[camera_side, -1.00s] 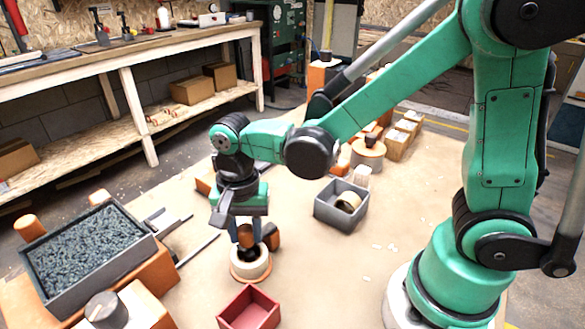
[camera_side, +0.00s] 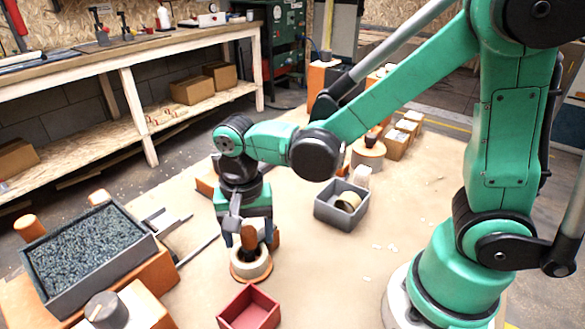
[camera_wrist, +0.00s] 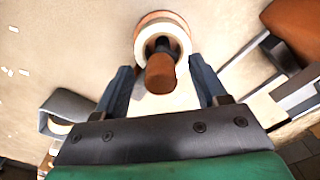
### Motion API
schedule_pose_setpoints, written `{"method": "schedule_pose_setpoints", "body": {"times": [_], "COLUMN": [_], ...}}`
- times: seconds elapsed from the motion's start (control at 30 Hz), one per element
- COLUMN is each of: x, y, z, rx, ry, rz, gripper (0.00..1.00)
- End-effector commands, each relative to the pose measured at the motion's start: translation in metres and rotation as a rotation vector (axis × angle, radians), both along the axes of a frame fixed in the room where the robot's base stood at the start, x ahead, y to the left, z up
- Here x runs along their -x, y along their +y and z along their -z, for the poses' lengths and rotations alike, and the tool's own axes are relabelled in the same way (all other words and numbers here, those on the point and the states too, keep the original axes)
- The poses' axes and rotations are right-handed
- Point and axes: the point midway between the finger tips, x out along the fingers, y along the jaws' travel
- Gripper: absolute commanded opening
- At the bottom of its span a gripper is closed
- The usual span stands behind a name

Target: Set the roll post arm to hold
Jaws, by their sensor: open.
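The roll post has a round cream and orange base (camera_side: 251,266) standing on the table, with a dark stem and an orange arm (camera_side: 249,238) above it. In the wrist view, the orange arm's rounded end (camera_wrist: 160,76) points toward me, and the cream ring (camera_wrist: 163,33) lies beyond it. My gripper (camera_side: 249,243) is open over the post, with one finger on each side of the orange arm. In the wrist view, my gripper (camera_wrist: 160,68) shows gaps between both fingers and the arm. Part of the post is hidden behind the fingers.
A red open box (camera_side: 249,308) stands in front of the post. A grey bin (camera_side: 341,207) holding a cream ring is to the right. A grey tray of dark granules (camera_side: 88,252) is at left, with metal bars beside it.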

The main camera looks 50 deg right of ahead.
Motion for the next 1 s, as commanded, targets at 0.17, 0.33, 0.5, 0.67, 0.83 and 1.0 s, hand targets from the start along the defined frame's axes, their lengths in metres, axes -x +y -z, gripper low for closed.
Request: {"method": "schedule_pose_setpoints", "body": {"times": [0.17,0.33,0.5,0.67,0.83,1.0], "x": [0.000,0.000,0.000,0.000,0.000,0.000], "y": [0.000,0.000,0.000,0.000,0.000,-0.002], "z": [-0.009,-0.030,-0.048,-0.056,-0.056,-0.057], "rx": [0.000,0.000,0.000,0.000,0.000,-0.003], "ry": [0.000,0.000,0.000,0.000,0.000,-0.008], "rz": [0.001,0.000,0.000,0.000,0.000,-0.010], "gripper": [0.65,0.65,0.65,0.65,0.65,0.65]}}
